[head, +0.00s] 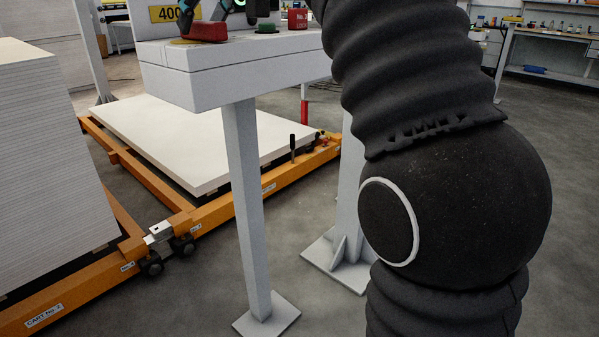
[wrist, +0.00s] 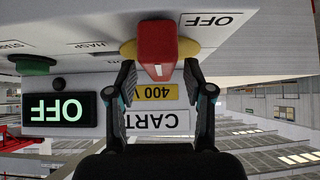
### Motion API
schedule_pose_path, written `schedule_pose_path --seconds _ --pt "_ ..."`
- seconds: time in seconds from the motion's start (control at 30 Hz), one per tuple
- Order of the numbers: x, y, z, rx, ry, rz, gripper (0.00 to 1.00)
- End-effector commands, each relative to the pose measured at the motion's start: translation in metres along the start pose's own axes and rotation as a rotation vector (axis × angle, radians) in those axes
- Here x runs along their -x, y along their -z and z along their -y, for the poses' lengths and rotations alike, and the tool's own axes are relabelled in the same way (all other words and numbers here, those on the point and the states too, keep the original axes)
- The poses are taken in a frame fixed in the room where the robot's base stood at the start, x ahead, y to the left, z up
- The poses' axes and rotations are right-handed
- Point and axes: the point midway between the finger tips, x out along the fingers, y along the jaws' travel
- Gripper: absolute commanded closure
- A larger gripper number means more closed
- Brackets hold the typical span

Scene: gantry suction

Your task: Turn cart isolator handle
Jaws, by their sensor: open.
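The red isolator handle (wrist: 157,45) sits on a round yellow plate (wrist: 128,49) on the light grey box, beside an OFF label (wrist: 212,20). In the wrist view, which shows the lettering upside down, the handle lies between the fingertips of my gripper (wrist: 159,66). The gripper is open, one finger on each side, with gaps visible beside the handle. In the head view the red handle (head: 204,32) is at the top of the box (head: 235,82), and the dark finger tips (head: 204,9) show just above it, partly cut off by the frame.
A green knob (wrist: 33,65) and a lit OFF display (wrist: 57,113) are at left in the wrist view. A red lock (head: 297,19) stands on the box. The box stands on grey posts (head: 246,200). Orange carts (head: 215,208) with white slabs stand behind it.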

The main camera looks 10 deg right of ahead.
Motion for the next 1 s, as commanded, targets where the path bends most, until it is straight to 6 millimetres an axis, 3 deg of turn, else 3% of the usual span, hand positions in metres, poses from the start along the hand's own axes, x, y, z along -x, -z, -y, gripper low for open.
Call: schedule_pose_path --seconds 0.8,0.87,1.0 --pt "0.120 0.003 0.003 0.006 0.005 -0.001 0.48" --pt "0.128 0.003 0.003 0.006 0.005 -0.002 0.48" --pt "0.120 -0.012 0.001 -0.023 -0.006 0.013 0.48"
